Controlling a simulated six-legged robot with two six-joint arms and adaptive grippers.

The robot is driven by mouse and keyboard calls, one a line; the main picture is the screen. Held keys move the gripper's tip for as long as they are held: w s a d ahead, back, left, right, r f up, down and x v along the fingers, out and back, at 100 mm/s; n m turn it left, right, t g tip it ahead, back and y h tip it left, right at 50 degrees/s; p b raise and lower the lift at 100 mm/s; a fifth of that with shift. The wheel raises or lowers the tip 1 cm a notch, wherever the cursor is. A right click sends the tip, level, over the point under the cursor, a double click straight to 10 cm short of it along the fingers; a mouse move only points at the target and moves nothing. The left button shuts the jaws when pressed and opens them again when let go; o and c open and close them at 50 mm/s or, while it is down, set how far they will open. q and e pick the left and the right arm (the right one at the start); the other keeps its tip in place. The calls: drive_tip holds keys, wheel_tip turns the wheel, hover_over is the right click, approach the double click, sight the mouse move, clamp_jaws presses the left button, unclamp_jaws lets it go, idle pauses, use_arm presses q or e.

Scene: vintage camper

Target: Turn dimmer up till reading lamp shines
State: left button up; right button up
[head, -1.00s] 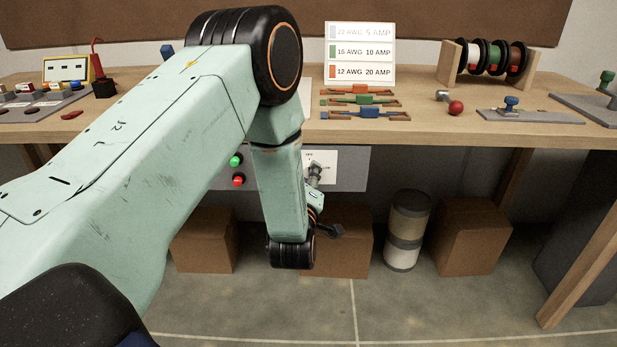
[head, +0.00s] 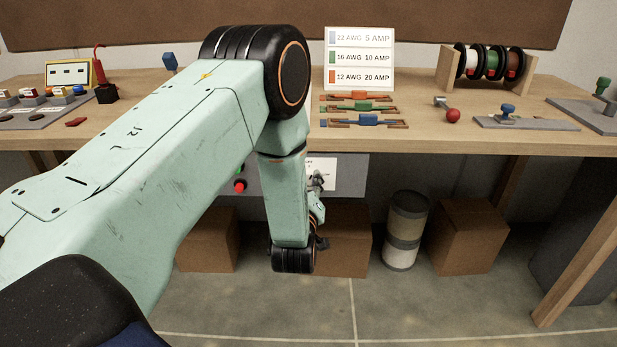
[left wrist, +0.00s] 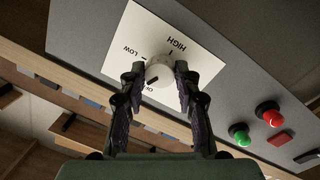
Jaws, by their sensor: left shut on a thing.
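In the left wrist view, a pale round dimmer knob (left wrist: 159,74) sits on a white plate (left wrist: 196,72) marked LOW and HIGH, with a third label partly hidden. A dark mark on the knob seems to point toward that third label. My left gripper (left wrist: 158,70) has one finger on each side of the knob and is shut on it. In the head view, the plate (head: 324,170) shows under the table edge, with my left gripper (head: 317,182) at it and the knob hidden. My right gripper is out of view. I cannot make out a reading lamp.
A red button (left wrist: 270,113) and a green button (left wrist: 239,134) sit on the same grey panel (left wrist: 238,70). The wooden workbench (head: 420,142) above holds a wire chart, spools and a red ball-ended lever. Cardboard boxes (head: 468,238) and a drum (head: 406,230) stand below.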

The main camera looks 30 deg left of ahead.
use_arm(q)
drive_tip(key=shift+d+r+m+g+y+p, duration=0.1)
drive_tip(key=shift+m+g+y+p, duration=0.7)
drive_tip(key=shift+m, duration=4.05)
drive_tip(key=shift+a+f+m+t+y+p, duration=0.2)
drive_tip(key=shift+m+p, duration=1.4)
drive_tip(key=shift+m, duration=3.2)
drive_tip(key=shift+d+r+m+g+y+p, duration=0.15)
drive_tip(key=shift+m+y+p, duration=0.7)
drive_tip(key=shift+m, duration=4)
drive_tip(key=shift+h+p, duration=0.35)
drive_tip(key=o, duration=1.1)
drive_tip(key=shift+o, duration=0.2)
